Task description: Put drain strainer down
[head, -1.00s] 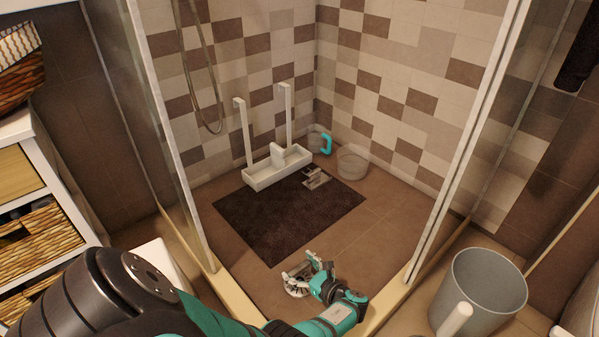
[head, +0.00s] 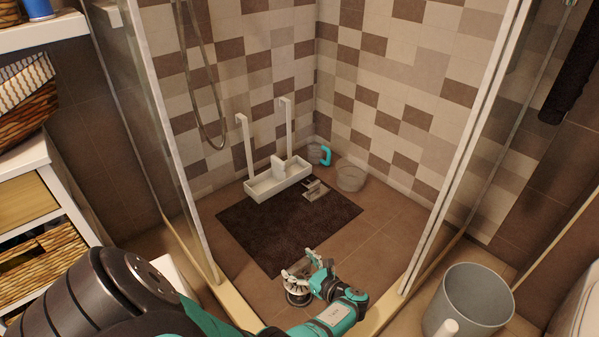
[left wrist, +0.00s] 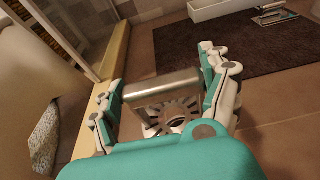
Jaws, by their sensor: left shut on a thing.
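The drain strainer (head: 297,294) is a small round metal piece with a slotted face. In the left wrist view it shows as a silver rim and slotted disc (left wrist: 172,114) between my fingers. My left gripper (head: 302,268) is shut on it, just inside the shower opening and in front of the dark mat. The fingers (left wrist: 160,92) flank the strainer on both sides. I cannot tell whether the strainer touches the brown tiled floor (head: 375,258). My right gripper is not in view.
A dark mat (head: 285,232) lies behind the gripper, with a small metal object (head: 315,190) on it. A white caddy (head: 262,190), a clear bowl (head: 351,176) and a teal-handled cup (head: 318,153) stand at the back. A grey bucket (head: 476,295) stands right. Glass panels flank the opening.

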